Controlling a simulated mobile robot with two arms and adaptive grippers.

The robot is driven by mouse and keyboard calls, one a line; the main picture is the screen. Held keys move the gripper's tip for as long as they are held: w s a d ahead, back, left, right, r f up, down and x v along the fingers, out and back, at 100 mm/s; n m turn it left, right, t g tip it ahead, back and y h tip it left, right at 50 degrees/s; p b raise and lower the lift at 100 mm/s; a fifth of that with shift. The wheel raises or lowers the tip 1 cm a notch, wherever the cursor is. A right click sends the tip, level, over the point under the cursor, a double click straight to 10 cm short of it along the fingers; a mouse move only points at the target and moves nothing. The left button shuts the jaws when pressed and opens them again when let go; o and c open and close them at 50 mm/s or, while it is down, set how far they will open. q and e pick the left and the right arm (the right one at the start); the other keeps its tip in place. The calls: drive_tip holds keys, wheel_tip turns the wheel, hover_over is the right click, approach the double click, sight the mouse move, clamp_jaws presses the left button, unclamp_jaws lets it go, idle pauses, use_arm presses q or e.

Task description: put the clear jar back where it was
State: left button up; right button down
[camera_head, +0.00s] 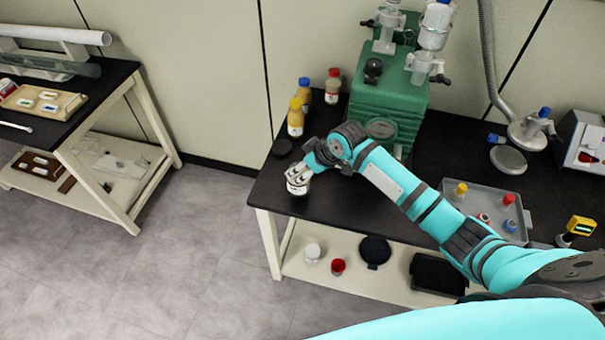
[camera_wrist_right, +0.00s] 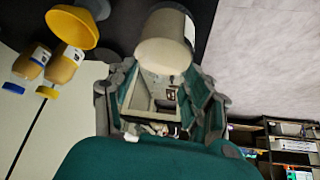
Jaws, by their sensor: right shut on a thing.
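My right gripper (camera_head: 299,176) is shut on the clear jar (camera_head: 296,188), which looks pale with a light label. They are at the left front corner of the black bench (camera_head: 335,198). Whether the jar touches the bench top or is just above it I cannot tell. In the right wrist view the jar (camera_wrist_right: 165,45) shows beyond the fingers of the right gripper (camera_wrist_right: 165,95). The fingers hide part of it in the head view. My left gripper is not in view.
A black disc (camera_head: 282,147) lies just behind the jar. Bottles with yellow (camera_head: 296,120), blue and red caps stand farther back, left of the green freeze dryer (camera_head: 388,108). A grey tray (camera_head: 470,196) with small capped vials is on the right.

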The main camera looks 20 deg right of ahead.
wheel_tip(320, 180, down, 3)
drive_tip(key=shift+s+r+p, duration=0.1)
drive_tip(key=shift+r+p, duration=0.1)
drive_tip(key=shift+p, duration=0.2)
drive_tip(key=shift+f, duration=0.5)
drive_tip(key=c, duration=0.5)
unclamp_jaws()
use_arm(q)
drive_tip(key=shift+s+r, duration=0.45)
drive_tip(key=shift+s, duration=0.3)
use_arm(e)
drive_tip(key=shift+r, duration=0.25)
use_arm(q)
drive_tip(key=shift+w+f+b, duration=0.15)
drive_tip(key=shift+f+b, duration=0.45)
drive_tip(key=shift+b, duration=0.15)
use_arm(e)
drive_tip(key=v, duration=1.2)
drive_tip(key=shift+f, duration=0.1)
